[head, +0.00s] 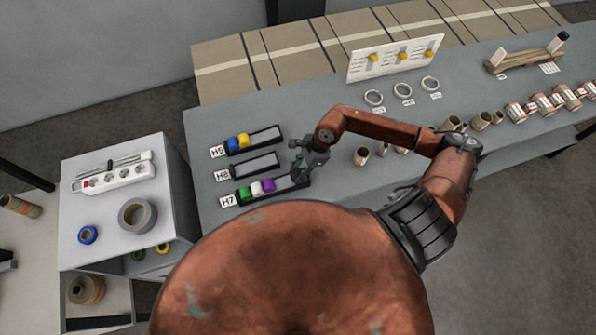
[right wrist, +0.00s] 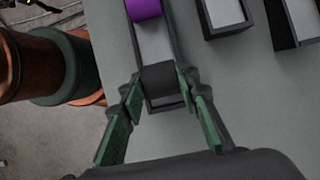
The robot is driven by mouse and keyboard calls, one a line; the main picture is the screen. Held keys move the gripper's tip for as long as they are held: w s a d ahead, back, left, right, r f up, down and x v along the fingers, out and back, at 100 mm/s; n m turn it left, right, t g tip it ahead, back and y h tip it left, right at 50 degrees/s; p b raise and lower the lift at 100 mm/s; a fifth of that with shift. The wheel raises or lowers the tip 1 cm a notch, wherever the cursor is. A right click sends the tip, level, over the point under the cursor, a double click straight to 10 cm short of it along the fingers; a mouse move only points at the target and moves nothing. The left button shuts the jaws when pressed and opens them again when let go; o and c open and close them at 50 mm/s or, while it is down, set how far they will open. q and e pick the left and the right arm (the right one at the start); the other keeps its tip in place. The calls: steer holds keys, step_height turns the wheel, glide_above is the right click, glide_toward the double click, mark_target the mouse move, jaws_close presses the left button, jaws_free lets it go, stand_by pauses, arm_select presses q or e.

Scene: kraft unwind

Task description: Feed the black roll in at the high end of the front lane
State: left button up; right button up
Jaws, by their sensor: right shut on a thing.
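The front lane (head: 246,193), a dark narrow tray by the H7 card (head: 228,201), holds a green roll (head: 244,193), a white roll (head: 256,188) and a purple roll (head: 268,185) towards its left end. My right gripper (head: 299,168) is at the lane's right end. In the right wrist view its green-padded fingers are shut on the black roll (right wrist: 160,78), which sits between the lane walls near that end. A stretch of bare lane floor separates it from the purple roll (right wrist: 145,9). The black roll cannot be made out in the head view. My left gripper is out of view.
Behind lie the empty middle lane (head: 262,163) and the back lane (head: 265,138) with blue and yellow rolls. Tan cardboard tubes (head: 362,156) stand right of my gripper. A white cabinet (head: 90,222) with a grey tape roll (head: 137,215) and power strip stands at left.

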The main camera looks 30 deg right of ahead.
mark_target(298, 173)
steer(key=o, duration=1.1)
steer(key=shift+o, duration=0.6)
steer(key=shift+o, duration=1.3)
steer(key=shift+r, duration=0.1)
steer(key=shift+r+p, duration=2.15)
steer(key=shift+r, duration=2.1)
steer(key=shift+f, duration=0.1)
